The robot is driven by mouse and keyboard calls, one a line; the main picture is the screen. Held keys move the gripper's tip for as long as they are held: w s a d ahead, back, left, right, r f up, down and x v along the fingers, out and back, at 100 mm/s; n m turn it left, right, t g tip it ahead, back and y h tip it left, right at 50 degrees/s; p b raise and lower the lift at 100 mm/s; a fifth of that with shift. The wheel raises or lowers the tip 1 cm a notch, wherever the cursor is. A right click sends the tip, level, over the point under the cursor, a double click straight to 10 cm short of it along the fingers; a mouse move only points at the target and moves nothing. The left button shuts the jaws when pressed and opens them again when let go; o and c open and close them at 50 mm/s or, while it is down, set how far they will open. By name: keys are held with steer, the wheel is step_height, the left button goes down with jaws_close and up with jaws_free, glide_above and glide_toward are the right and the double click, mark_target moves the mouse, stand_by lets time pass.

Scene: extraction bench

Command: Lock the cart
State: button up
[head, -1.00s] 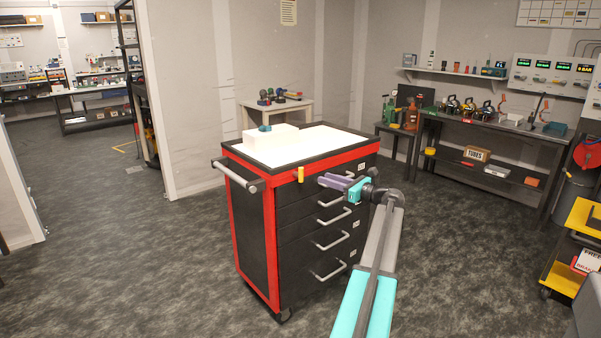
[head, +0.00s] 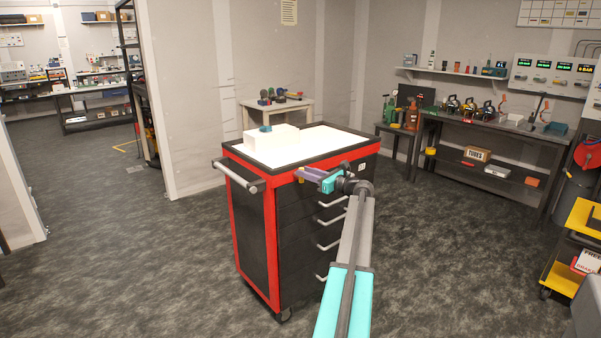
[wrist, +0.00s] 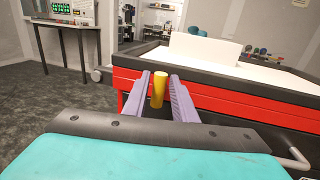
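The cart (head: 252,236) is a black and red drawer cabinet on castors, with a white top and a bar handle (head: 238,177) on its left end. A small yellow key-like knob (wrist: 158,88) sticks out of the red upper front edge, near the left corner. My gripper (head: 304,174) is at that corner. In the wrist view its two purple fingers (wrist: 159,95) are apart, one on each side of the yellow knob, with a gap visible on the left side. In the head view the fingers mostly hide the knob.
A white block (head: 270,145) with a small teal item stands on the cart top. A dark workbench (head: 500,135) is at the right, and a yellow trolley (head: 575,240) at the right edge. Floor left of the cart is clear.

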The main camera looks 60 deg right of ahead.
steer(key=shift+w+d, duration=0.2)
steer(key=shift+w, duration=1.25)
steer(key=shift+c, duration=0.5)
